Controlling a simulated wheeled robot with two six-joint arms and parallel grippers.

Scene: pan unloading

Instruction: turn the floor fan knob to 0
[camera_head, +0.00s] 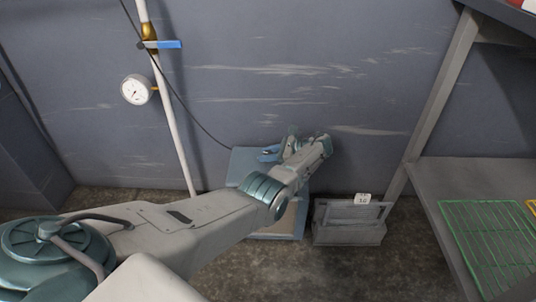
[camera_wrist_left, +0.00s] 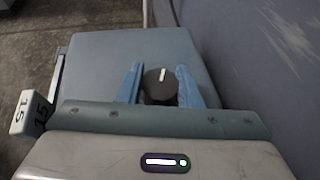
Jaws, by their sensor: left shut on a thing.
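The floor fan looks like a blue-grey box (camera_head: 241,166) standing on the floor against the wall. Its flat top (camera_wrist_left: 95,55) fills much of the left wrist view. A dark round knob (camera_wrist_left: 158,91) with a short white mark sits on that top. The mark points nearly straight up in the wrist picture, and I see no number scale around it. My left gripper (camera_wrist_left: 160,70) is shut on the knob, with one blue finger on each side. In the head view my left gripper (camera_head: 270,153) hides the knob. My right gripper is not in view.
A grey box with a white tag (camera_head: 362,199) stands on the floor right of the fan. A white pipe (camera_head: 170,110) with a gauge (camera_head: 136,90) and a blue-handled valve (camera_head: 165,44) runs along the wall. A shelf (camera_head: 465,175) with a green rack (camera_head: 490,245) is at right.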

